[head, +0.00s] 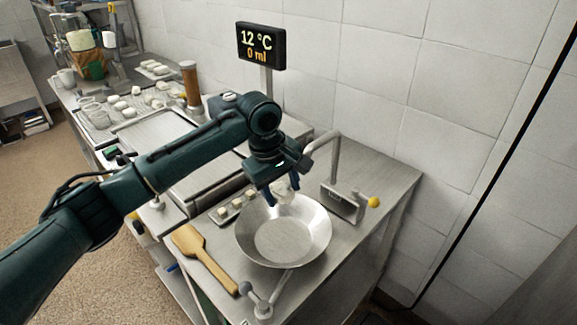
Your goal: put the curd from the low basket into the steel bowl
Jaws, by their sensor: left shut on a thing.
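The steel bowl (317,240) is wide and shallow, and stands on the steel counter at the centre right. My left gripper (282,197) is above the bowl's back rim, fingers pointing down. It is shut on a white lump, the curd (284,190), partly hidden by the fingers. The visible bottom of the bowl looks empty. I cannot tell which container is the low basket. My right gripper is out of view.
A wooden paddle (203,258) lies left of the bowl. A small tray (217,219) with white pieces is behind it. A display (262,46) reads 12 °C. White pieces (120,105) lie further back left.

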